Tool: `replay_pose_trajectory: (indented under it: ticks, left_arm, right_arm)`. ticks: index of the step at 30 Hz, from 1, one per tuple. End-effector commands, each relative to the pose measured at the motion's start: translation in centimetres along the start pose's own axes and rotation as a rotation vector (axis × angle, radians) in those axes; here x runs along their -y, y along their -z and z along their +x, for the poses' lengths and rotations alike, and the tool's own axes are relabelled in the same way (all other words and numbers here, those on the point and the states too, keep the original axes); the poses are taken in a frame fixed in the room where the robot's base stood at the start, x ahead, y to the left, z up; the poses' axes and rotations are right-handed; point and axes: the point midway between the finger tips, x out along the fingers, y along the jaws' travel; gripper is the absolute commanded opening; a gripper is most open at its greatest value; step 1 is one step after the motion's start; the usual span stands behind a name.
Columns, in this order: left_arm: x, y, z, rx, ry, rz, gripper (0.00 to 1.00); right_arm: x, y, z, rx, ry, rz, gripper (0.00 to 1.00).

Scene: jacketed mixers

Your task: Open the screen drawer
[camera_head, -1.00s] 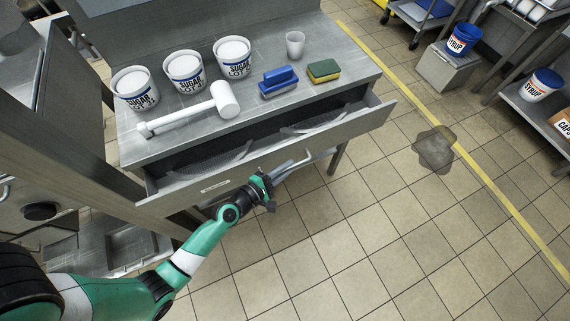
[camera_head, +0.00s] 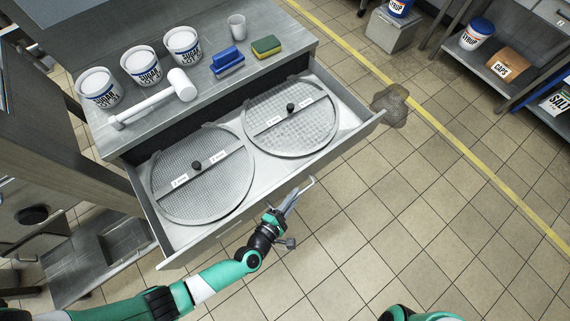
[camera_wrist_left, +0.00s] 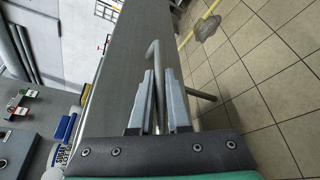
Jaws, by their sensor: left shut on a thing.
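The screen drawer (camera_head: 222,235) is pulled far out of the steel table in the head view. Two round mesh screens, a left one (camera_head: 178,205) and a right one (camera_head: 310,135), lie side by side in it, each with a labelled crossbar and black knob. My left gripper (camera_head: 291,201) is at the drawer's front, shut on the bar handle (camera_head: 307,185). In the left wrist view, the fingers (camera_wrist_left: 160,85) sit on both sides of the handle (camera_wrist_left: 153,52). My right gripper is out of view.
The tabletop (camera_head: 205,100) holds several sugar tubs (camera_head: 140,68), a white mallet (camera_head: 160,97), a blue brush (camera_head: 227,63), a sponge (camera_head: 266,46) and a clear cup (camera_head: 237,27). A dark puddle (camera_head: 392,103) lies on the floor right of the drawer. The tiled floor before it is clear.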

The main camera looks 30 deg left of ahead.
Motion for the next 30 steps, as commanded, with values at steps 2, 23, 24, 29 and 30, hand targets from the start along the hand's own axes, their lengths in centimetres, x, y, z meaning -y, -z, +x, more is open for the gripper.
replay_pose_trajectory:
  ticks: [2, 23, 24, 29, 30]
  left_arm:
    - [0.4, -1.1, -0.4, 0.005, 0.001, 0.002, 0.0]
    - [1.9, -2.8, -1.1, 0.001, -0.003, -0.001, 0.0]
    - [1.9, -2.8, -1.1, 0.0, -0.003, -0.001, 0.18]
    - [2.0, -2.8, -1.1, 0.0, -0.002, -0.001, 0.45]
    - [2.0, -2.8, -1.1, 0.0, -0.002, -0.001, 0.45]
  right_arm:
    - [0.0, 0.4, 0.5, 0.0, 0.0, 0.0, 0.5]
    - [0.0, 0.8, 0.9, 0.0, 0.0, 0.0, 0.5]
    - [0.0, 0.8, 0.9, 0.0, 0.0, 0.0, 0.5]
    - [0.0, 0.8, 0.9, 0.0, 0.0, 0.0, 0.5]
    - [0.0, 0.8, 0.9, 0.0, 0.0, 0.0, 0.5]
